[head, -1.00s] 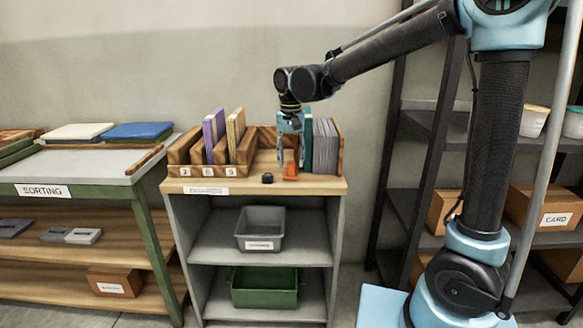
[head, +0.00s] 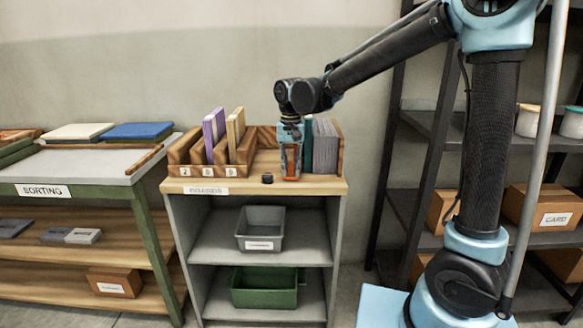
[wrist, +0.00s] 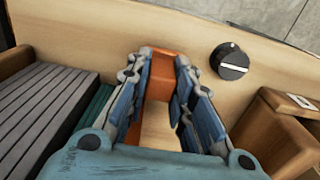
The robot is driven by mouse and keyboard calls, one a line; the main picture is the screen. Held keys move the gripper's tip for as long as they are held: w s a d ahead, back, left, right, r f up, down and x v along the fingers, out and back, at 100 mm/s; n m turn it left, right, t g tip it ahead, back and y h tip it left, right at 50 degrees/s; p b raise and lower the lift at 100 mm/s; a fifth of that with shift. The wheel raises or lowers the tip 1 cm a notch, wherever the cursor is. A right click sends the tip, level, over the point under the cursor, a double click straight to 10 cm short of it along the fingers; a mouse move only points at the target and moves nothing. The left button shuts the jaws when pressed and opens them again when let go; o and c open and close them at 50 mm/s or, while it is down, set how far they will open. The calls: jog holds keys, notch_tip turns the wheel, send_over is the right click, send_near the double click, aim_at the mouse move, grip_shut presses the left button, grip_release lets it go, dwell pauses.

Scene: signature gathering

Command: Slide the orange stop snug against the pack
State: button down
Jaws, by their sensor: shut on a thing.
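The orange stop (head: 291,178) stands on the cabinet top, mostly hidden behind my gripper in the head view. In the wrist view the orange stop (wrist: 160,73) shows between my fingers. My gripper (head: 290,174) points down and is shut on the stop; its fingers also show in the wrist view (wrist: 163,85). The pack is a row of grey boards (head: 325,147) with a dark green one (head: 308,148) at its left end, just right of my gripper. In the wrist view the grey boards (wrist: 45,110) lie to the left. Any gap between stop and pack is hidden.
A black knob (head: 267,178) sits on the wooden top (head: 262,163) left of the stop. Numbered wooden slots (head: 190,152) hold a purple board (head: 213,133) and a tan board (head: 235,133). A wooden end wall (head: 339,148) closes the pack's right side.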

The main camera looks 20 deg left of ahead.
jog(key=shift+w+d, duration=0.2)
jog(key=shift+d, duration=0.45)
jog(key=shift+w+d, duration=0.2)
jog(key=shift+d, duration=0.4)
jog(key=c, duration=1.4)
grip_release()
notch_tip(320, 180, up, 12)
jog(key=shift+s, duration=0.1)
